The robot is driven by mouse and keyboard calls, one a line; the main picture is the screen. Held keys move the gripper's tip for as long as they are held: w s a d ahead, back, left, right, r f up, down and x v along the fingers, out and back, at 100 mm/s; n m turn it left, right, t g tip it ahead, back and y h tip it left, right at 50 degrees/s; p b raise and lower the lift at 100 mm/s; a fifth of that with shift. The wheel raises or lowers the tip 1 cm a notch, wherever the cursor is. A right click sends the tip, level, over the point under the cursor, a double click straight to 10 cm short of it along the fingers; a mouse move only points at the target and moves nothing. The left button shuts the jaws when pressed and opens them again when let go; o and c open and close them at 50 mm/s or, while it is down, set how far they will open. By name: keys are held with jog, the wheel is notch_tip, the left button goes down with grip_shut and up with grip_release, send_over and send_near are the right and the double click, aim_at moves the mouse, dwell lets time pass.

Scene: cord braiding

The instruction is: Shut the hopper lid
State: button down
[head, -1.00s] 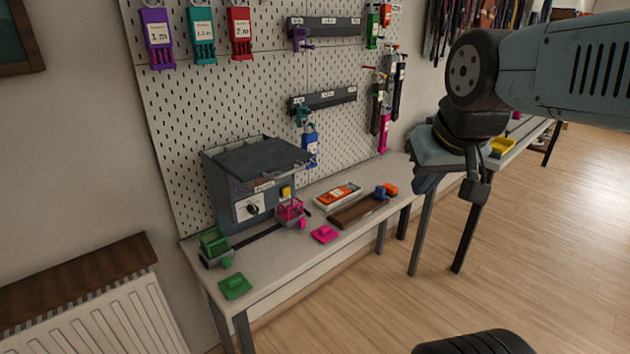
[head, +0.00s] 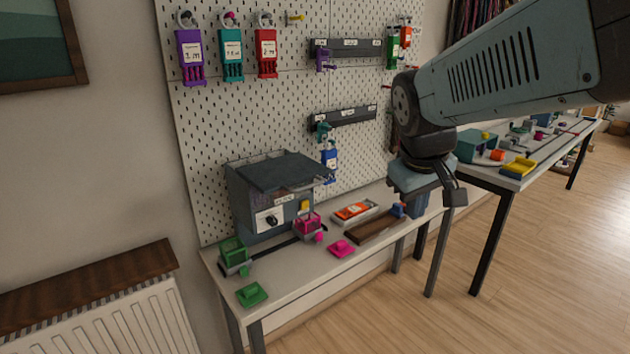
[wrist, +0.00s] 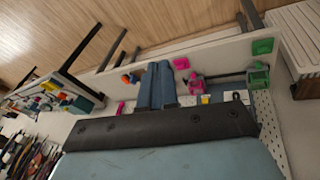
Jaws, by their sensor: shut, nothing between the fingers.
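The hopper (head: 243,208) is a grey box with a white knob panel, at the left of the bench against the pegboard. Its dark lid (head: 275,171) lies over the top, with a handle (head: 324,179) at its front right edge that juts past the body. A gap seems to show under the lid's front, but I cannot tell how far it is raised. My gripper (head: 419,212) is well right of the hopper, near the bench's right end, apart from the lid. In the wrist view, its fingers (wrist: 160,68) are together and empty; the lid is hidden there.
Green (head: 233,252) and pink (head: 307,226) carts stand before the hopper. A pink piece (head: 341,248), a green piece (head: 251,294), a brown tray (head: 375,229) and a white tray (head: 352,212) lie on the bench. The pegboard (head: 200,130) rises behind.

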aim_at(320, 180)
jog(key=w+a+f+n+g+y, duration=0.1)
jog(key=w+a+f+n+g, duration=0.1)
jog(key=w+a+f+n, duration=0.3)
jog(key=w+a+f+n+g+y, duration=0.1)
jog(key=w+a+f+n+g, duration=0.15)
jog(key=w+f+n, duration=0.5)
jog(key=w+r+n+t+y, duration=0.35)
jog(key=r+n+y, duration=0.35)
jog(key=r, duration=0.9)
jog(key=shift+n+g, duration=0.45)
jog(key=shift+g, duration=0.05)
jog(key=shift+w+a+f, duration=0.9)
jog(key=shift+a+f, duration=0.35)
jog(key=shift+f, duration=0.25)
jog(key=shift+w+a+f, duration=0.95)
jog(key=shift+a+f, duration=0.3)
jog(key=shift+f, duration=0.2)
jog(key=shift+w+a+f, duration=0.9)
jog(key=shift+a+f, duration=0.35)
jog(key=shift+f, duration=0.25)
jog(key=shift+h, duration=0.3)
